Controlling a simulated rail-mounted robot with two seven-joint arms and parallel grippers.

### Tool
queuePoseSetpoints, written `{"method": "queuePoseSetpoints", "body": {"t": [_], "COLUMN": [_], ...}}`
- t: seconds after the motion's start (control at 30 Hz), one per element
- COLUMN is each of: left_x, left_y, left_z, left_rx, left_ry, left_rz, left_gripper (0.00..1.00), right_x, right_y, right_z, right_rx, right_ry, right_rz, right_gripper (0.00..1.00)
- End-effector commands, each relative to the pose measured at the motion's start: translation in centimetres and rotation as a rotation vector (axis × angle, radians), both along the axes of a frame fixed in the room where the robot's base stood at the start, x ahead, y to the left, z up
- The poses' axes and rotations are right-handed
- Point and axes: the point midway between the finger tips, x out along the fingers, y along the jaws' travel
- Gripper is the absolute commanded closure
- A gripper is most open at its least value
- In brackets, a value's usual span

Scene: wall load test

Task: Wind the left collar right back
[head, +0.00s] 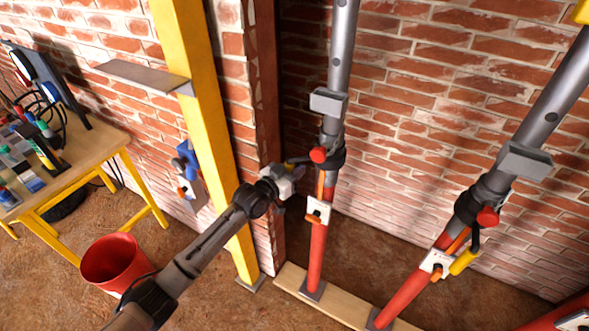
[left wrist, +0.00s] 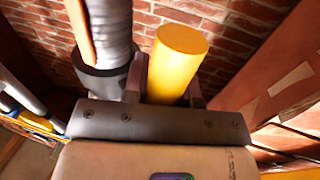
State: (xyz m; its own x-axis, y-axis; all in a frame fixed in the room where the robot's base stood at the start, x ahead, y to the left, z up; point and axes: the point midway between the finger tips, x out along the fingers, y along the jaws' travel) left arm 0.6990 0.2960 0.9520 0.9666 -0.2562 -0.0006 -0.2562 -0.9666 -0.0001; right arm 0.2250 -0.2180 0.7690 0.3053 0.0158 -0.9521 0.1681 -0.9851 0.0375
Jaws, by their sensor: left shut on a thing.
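The left prop (head: 318,245) stands upright, with a red lower tube and a grey upper tube. Its dark left collar (head: 332,158) sits around the tube, with a red knob (head: 318,155) on its front. The collar's yellow handle (head: 296,160) points left from it. My left gripper (head: 288,174) is shut on this yellow handle (left wrist: 178,62), beside the collar. In the left wrist view the handle stands between the two fingers, with the dark collar (left wrist: 95,82) and ridged tube to its left. My right gripper is not in view.
A second, leaning prop (head: 405,297) at right has its own collar and a hanging yellow handle (head: 465,262). A yellow post (head: 205,110) stands left of my gripper, with a grey shelf (head: 145,76). A red bucket (head: 113,262) and a workbench (head: 75,165) are further left.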

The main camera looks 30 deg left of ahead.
Motion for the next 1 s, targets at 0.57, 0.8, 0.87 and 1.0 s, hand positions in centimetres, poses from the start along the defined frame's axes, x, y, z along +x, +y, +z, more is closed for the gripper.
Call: {"method": "queuePoseSetpoints", "body": {"t": [0.57,0.8,0.87,1.0], "left_x": [0.0,0.0,0.0,0.0], "left_y": [-0.11,-0.09,-0.08,-0.05], "left_z": [0.01,0.0,0.0,0.0], "left_rx": [0.0,0.0,0.0,0.0], "left_ry": [0.0,0.0,0.0,0.0], "left_rz": [-0.002,-0.001,-0.001,-0.001], "left_gripper": [1.0,0.55,0.5,0.48], "right_x": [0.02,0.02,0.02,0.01], "right_y": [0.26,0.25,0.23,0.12], "right_z": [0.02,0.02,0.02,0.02], "right_rx": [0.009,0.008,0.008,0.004], "right_ry": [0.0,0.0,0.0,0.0], "right_rz": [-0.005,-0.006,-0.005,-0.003], "right_gripper": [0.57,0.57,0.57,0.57]}}
